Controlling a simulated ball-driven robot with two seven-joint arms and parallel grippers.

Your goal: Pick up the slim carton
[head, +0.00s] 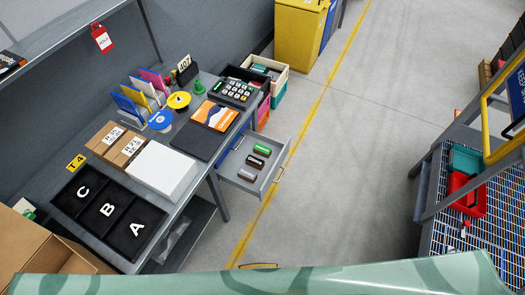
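Two small brown cartons stand side by side at the back of the grey workbench (190,215), each with a white label: a left carton (101,142) and a right carton (121,157). Both look narrow, and I cannot tell which one is the slim carton. A flat orange and white box (214,116) lies farther along the bench. Neither of my grippers is in view.
A white box (163,171) stands in front of the cartons, beside a black tray (107,213) with letters C, B, A. An open drawer (257,188) juts from the bench over the floor. A yellow bin (298,35) stands beyond.

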